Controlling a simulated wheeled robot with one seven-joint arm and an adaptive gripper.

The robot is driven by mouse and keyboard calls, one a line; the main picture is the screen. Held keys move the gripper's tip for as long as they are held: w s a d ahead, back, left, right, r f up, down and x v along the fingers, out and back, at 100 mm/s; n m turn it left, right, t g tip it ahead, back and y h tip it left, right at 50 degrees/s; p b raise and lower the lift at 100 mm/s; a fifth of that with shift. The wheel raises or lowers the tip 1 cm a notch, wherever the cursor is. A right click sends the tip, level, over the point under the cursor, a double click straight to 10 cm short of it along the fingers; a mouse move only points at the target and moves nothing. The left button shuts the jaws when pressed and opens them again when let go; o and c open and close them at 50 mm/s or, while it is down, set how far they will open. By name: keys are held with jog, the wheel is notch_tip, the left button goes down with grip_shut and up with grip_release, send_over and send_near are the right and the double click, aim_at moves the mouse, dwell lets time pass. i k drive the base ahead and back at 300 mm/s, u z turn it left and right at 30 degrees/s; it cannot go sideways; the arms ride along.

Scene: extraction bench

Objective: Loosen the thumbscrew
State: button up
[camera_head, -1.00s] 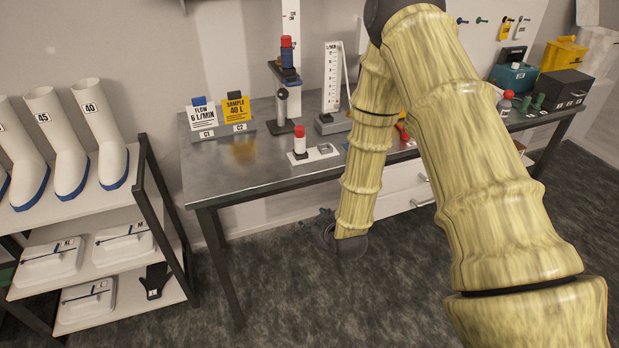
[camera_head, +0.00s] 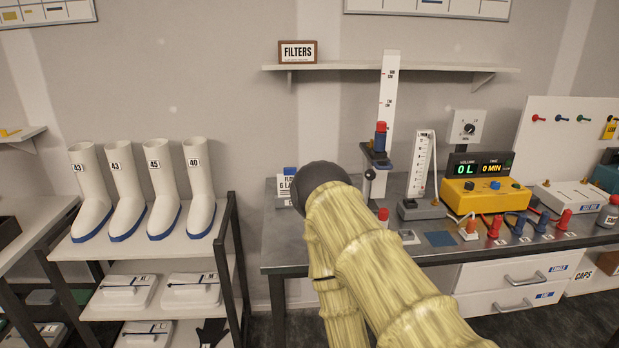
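A sampling stand with a tall white scale (camera_head: 391,75) stands at the back of the metal bench. A carriage on it holds a blue tube with a red cap (camera_head: 380,138). Just below the carriage is a small dark round knob (camera_head: 370,174), which looks like the thumbscrew; whether it is tight or loose cannot be told. My yellow-sleeved arm covers the bench left of the stand and part of the stand's foot. My gripper is not in view.
On the metal bench (camera_head: 290,240), a ruled gauge (camera_head: 423,165), a yellow meter box (camera_head: 470,195) and several coloured plugs stand right of the stand. A boot rack (camera_head: 150,250) is at left. A shelf with a FILTERS sign (camera_head: 298,52) hangs above.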

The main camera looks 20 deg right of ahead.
aim_at(369, 174)
jog(key=u, duration=0.85)
jog(key=i, duration=1.3)
jog(key=z, duration=1.9)
